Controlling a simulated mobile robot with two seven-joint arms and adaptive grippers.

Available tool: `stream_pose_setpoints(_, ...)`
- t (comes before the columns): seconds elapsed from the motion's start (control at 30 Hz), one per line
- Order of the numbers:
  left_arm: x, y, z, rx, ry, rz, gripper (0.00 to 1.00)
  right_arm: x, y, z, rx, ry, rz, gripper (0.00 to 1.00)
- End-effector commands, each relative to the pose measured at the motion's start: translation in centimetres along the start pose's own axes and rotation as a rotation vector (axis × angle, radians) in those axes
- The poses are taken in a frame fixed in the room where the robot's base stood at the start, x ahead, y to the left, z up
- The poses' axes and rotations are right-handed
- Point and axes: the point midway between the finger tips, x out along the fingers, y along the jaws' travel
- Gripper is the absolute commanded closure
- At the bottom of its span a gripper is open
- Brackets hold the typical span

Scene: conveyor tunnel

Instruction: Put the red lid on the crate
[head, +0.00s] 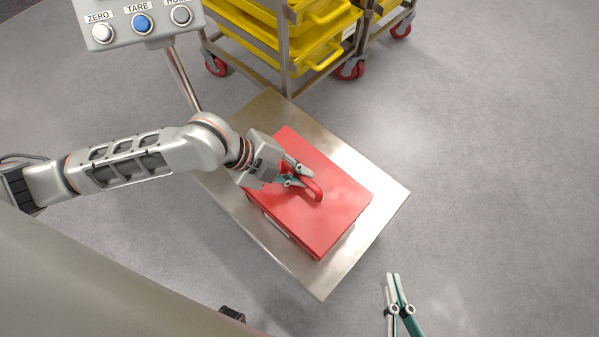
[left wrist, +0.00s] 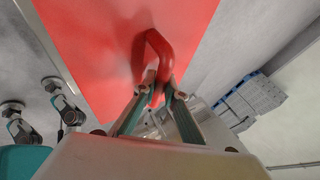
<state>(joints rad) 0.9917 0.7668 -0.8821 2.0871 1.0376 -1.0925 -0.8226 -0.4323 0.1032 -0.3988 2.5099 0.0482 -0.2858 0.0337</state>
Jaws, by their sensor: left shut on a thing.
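The red lid (head: 338,205) is a flat rectangle with a raised loop handle (head: 314,190). It lies over the crate (head: 283,232), whose side shows only as a narrow strip along the lid's lower-left edge. I cannot tell whether the lid is fully seated or slightly above the rim. My left gripper (head: 296,181) is shut on the lid's handle. In the left wrist view the fingertips (left wrist: 161,95) close on the red handle (left wrist: 157,48). My right gripper (head: 395,280) is empty at the lower right, away from the lid; its finger gap is unclear.
The crate stands on a bare metal scale platform (head: 375,190). The scale's button panel (head: 140,20) rises on a post at the upper left. A wheeled rack (head: 285,60) with yellow trays (head: 322,45) stands behind. The grey floor on the right is clear.

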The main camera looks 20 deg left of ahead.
Motion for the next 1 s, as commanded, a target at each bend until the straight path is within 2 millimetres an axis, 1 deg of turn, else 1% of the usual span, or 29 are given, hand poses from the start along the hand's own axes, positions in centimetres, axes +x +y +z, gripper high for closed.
stream_pose_setpoints(0.07,-0.03,-0.11,-0.02,0.0,0.0,-0.002,1.0,-0.01,-0.02,-0.25,-0.003,0.004,0.0,1.0)
stream_pose_setpoints(0.47,0.11,0.06,-0.02,-0.001,0.001,-0.001,1.0,-0.02,0.01,-0.18,-0.003,0.003,0.0,1.0)
stream_pose_setpoints(1.0,0.82,0.6,0.25,-0.001,0.002,0.0,1.0,-0.02,0.04,0.05,-0.001,-0.001,0.0,1.0)
